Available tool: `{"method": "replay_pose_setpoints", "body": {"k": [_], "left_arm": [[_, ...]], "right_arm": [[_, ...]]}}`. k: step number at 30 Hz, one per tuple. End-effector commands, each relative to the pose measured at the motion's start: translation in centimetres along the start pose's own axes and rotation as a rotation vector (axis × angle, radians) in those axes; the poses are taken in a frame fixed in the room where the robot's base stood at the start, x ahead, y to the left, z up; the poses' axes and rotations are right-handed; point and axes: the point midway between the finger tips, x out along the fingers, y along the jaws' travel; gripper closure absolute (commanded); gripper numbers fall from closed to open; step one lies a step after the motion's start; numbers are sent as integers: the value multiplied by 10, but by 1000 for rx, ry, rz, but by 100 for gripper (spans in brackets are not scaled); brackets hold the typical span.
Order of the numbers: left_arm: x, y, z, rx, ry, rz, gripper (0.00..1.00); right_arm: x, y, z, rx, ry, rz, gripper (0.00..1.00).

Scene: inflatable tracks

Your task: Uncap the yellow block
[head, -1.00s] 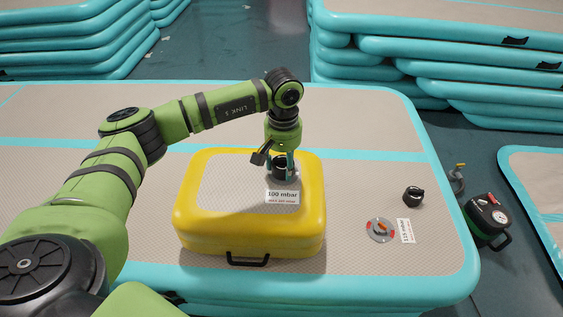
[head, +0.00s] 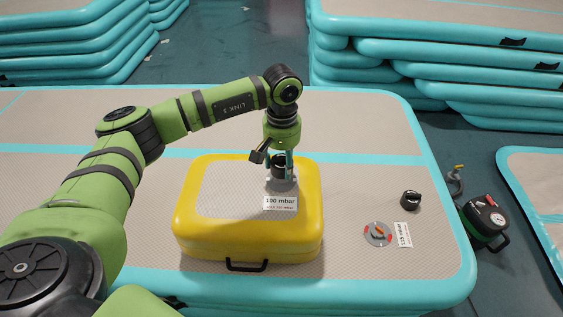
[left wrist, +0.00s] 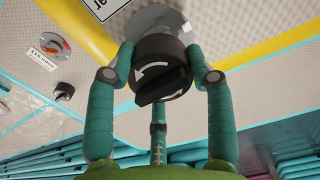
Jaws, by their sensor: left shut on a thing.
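The yellow block (head: 190,228) lies on the large mat, with a grey textured top, a black front handle and a "100 mbar" label (head: 281,203). Near the label is a grey round valve plate (head: 284,185). My left gripper (head: 280,164) points down over it, its fingers shut around a black cap (head: 279,161). In the left wrist view the cap (left wrist: 160,70) shows white curved arrows and a raised grip bar between the teal fingers. The grey plate (left wrist: 150,20) is behind it. In the head view the cap looks slightly raised from the plate. My right gripper is out of view.
Right of the block on the mat (head: 350,185) are a second black cap (head: 411,200), a round valve with red and orange parts (head: 377,234) and its label (head: 403,235). A green pump with a gauge (head: 485,220) stands on the floor. Stacked mats (head: 450,75) are behind.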

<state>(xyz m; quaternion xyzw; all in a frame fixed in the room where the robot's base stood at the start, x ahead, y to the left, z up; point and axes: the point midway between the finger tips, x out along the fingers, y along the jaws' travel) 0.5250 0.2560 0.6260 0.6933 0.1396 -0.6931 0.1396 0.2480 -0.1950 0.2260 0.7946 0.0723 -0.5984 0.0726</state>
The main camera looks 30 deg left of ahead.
Motion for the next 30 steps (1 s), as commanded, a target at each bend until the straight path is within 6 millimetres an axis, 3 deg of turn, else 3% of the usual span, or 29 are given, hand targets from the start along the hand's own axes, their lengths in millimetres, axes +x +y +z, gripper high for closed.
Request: {"method": "replay_pose_setpoints", "body": {"k": [10,23,30], "left_arm": [[-16,0,0,0,0,0,78],[-20,0,0,0,0,0,78],[-50,0,0,0,0,1,78]], "right_arm": [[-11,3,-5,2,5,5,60],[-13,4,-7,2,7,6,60],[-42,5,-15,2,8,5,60]]}}
